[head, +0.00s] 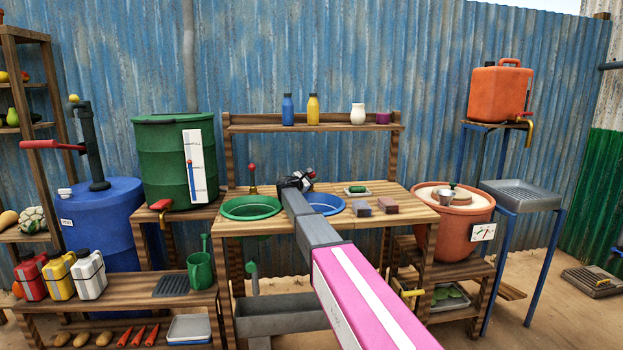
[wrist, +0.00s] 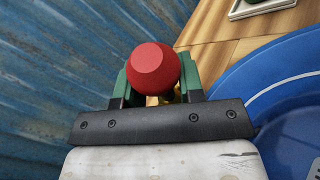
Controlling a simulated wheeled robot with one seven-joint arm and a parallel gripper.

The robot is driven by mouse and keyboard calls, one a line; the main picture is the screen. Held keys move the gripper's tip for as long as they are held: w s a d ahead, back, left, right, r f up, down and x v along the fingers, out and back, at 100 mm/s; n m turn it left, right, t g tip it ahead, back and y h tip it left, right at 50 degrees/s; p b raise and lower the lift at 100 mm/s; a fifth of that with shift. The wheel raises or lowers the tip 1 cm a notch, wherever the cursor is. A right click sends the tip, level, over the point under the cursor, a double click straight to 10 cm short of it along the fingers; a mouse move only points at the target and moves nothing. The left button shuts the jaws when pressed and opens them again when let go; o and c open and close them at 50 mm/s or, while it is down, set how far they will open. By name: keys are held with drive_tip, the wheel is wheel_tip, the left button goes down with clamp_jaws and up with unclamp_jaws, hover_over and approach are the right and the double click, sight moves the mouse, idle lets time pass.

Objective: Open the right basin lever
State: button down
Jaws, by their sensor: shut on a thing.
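The right basin lever has a red knob (wrist: 153,70), which fills the middle of the wrist view. In the head view the knob (head: 309,172) shows just past my gripper (head: 297,182), behind the blue basin (head: 330,207). The green fingers of my gripper (wrist: 155,88) stand on both sides of the lever under the knob and are shut on it. A bit of brass shows below the knob; the rest of the lever is hidden. The blue basin (wrist: 285,100) is at the right of the wrist view. My arm covers part of it in the head view.
A similar red-knobbed lever (head: 252,168) stands upright behind the green basin (head: 236,209). A dish with a green bar (head: 357,190) and two blocks (head: 388,205) lie right of the blue basin. A shelf with bottles (head: 288,108) stands behind, before the blue corrugated wall (head: 330,60).

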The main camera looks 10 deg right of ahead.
drive_tip(key=shift+s+f+m+h, duration=0.2)
drive_tip(key=shift+s+m+h, duration=0.2)
drive_tip(key=shift+s+m, duration=0.1)
drive_tip(key=shift+d, duration=0.1)
drive_tip(key=c, duration=0.7)
unclamp_jaws()
drive_tip(key=shift+c, duration=0.2)
drive_tip(key=shift+s+a, duration=0.1)
drive_tip(key=shift+a, duration=0.15)
drive_tip(key=v, duration=1)
drive_tip(key=shift+f, duration=0.15)
drive_tip(key=shift+s, duration=0.15)
